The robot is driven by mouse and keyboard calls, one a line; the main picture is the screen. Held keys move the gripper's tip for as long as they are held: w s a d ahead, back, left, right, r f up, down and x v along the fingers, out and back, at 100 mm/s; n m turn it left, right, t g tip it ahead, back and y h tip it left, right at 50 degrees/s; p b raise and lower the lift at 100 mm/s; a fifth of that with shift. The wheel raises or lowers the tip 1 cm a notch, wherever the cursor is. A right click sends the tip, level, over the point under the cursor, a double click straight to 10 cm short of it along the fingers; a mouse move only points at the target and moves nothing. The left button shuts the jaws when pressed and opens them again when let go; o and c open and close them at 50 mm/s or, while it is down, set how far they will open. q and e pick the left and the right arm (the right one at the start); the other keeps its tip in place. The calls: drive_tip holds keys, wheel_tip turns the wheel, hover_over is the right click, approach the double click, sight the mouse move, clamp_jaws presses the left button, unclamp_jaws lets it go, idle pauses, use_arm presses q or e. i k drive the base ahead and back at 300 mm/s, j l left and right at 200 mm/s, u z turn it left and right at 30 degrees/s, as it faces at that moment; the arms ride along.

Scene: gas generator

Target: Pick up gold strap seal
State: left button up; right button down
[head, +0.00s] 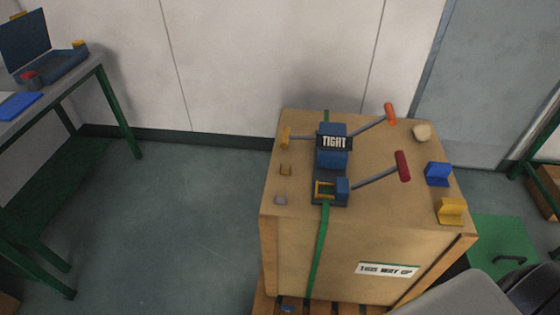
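A small gold piece that looks like the gold strap seal (285,169) lies on the top of a wooden crate (350,250), near its left edge. A small grey piece of similar size (280,200) lies nearer the front left corner. Neither of my grippers shows in the head view. Grey and dark parts at the lower right look like my own arm, and no fingertips show there.
A green strap (318,250) runs over the crate through a blue tool marked TIGHT (332,158) with long handles. A blue bracket (437,174), a yellow bracket (451,211) and a beige lump (422,133) sit at the right. A workbench (75,85) stands left; floor between is clear.

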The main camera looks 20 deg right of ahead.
sight(285, 173)
drive_tip(key=i+j+z, duration=0.15)
drive_tip(key=z, duration=0.3)
drive_tip(key=i+j+z, duration=0.15)
drive_tip(key=z, duration=0.3)
drive_tip(key=j+z, duration=0.4)
drive_tip(key=i+l, duration=0.05)
